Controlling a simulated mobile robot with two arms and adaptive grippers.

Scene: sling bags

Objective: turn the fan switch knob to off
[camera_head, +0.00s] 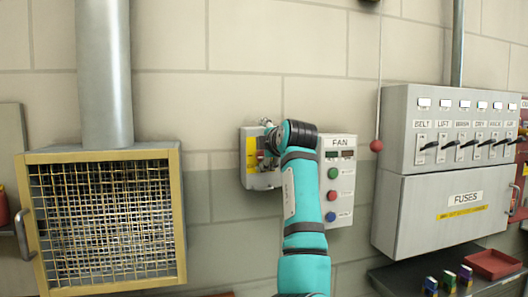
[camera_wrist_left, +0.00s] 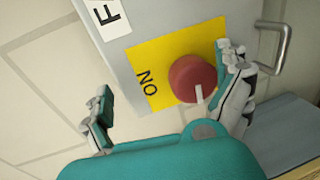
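The fan switch knob (camera_wrist_left: 193,79) is round and red, on a yellow plate (camera_wrist_left: 140,60) marked ON at its left in the left wrist view. A white pointer mark shows at the knob's lower edge. My left gripper (camera_wrist_left: 166,72) is open around the knob. One finger is close beside the knob's right side; whether it touches cannot be told. The other finger is well apart on the left. My right gripper is not in view.
A FAN panel (camera_head: 346,157) with coloured buttons is just right of my arm. A red ball (camera_head: 376,146) hangs on a cord. A breaker and fuse cabinet (camera_head: 395,215) is at the right, a mesh-fronted duct box (camera_head: 178,200) at the left. A handle (camera_wrist_left: 283,48) shows beyond the knob.

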